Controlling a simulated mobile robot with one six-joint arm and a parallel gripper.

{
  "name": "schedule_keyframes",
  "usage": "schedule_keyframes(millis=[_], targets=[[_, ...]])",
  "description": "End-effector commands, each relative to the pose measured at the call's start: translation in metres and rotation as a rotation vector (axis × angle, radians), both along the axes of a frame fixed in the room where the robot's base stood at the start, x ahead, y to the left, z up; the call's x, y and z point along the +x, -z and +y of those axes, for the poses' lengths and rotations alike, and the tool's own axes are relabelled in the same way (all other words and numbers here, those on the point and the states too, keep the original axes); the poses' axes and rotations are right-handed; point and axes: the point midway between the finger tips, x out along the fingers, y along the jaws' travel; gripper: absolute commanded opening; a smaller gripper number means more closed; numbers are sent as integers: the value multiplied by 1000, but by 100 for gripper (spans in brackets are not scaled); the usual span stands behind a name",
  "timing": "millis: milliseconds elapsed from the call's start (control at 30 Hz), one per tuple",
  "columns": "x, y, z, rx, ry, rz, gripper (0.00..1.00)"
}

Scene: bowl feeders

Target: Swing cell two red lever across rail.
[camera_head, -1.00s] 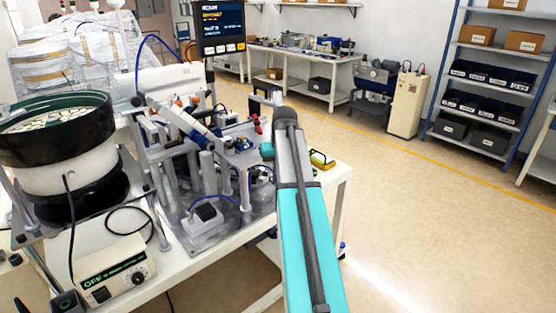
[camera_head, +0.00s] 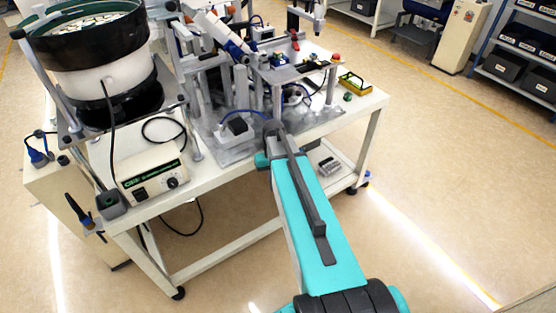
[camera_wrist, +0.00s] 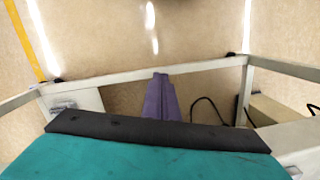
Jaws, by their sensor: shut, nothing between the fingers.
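A small red part (camera_head: 295,41), which may be the red lever, stands on the raised metal plate of the feeder station in the head view. A red round knob (camera_head: 336,57) sits to its right at the plate's edge. At this size I cannot tell the lever's angle, a cell number or the rail. My gripper (camera_wrist: 160,76) shows in the wrist view as a narrow purple wedge, shut and empty. It points over the bench frame and floor. In the head view my turquoise arm hides it, below and apart from the red part.
A bowl feeder (camera_head: 95,70) stands on the left of the white bench (camera_head: 235,200). A controller box (camera_head: 150,180) sits at the bench's front, with loose cables. A yellow-framed item (camera_head: 355,83) lies at the right end. The floor to the right is clear.

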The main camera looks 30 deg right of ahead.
Motion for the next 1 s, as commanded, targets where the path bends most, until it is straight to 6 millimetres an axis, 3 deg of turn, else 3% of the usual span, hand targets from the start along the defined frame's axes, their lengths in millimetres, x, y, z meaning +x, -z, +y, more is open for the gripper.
schedule_keyframes(millis=[100, 400, 700, 1000], targets=[[-23, 31, 25, 8, -23, 41, 0], [-83, 97, 77, 17, -79, 137, 0], [-154, 150, 120, 18, -136, 231, 0], [-234, 191, 152, 11, -193, 328, 0]])
